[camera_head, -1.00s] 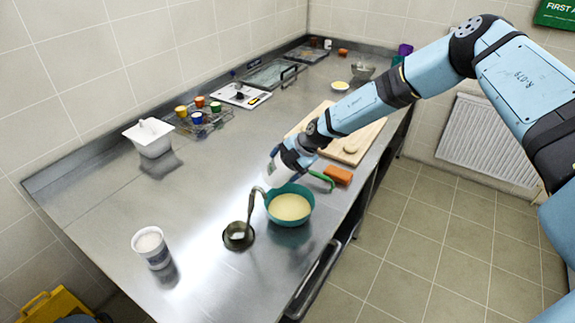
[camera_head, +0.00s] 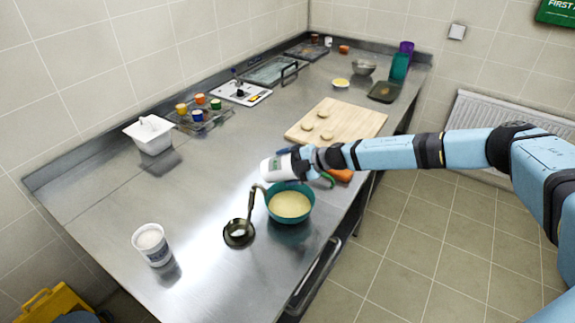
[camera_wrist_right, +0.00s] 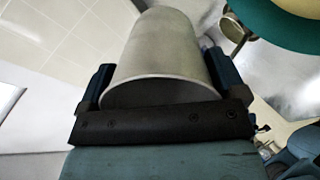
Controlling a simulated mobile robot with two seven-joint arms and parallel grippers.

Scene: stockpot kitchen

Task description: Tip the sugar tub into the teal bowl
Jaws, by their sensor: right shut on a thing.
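The right wrist view shows the grey-white tub (camera_wrist_right: 165,45) between the fingers. The teal bowl (camera_head: 292,241) stands on the counter with pale cream contents (camera_head: 290,204). Its rim shows in the wrist view (camera_wrist_right: 275,20). I cannot see anything falling from the tub. My left gripper is out of view.
A ladle (camera_head: 239,232) rests just left of the bowl. A second white tub (camera_head: 152,246) stands at the front left. A wooden board (camera_head: 350,118) with dough rounds and an orange object (camera_head: 342,175) lie behind the bowl. The left middle of the steel counter is clear.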

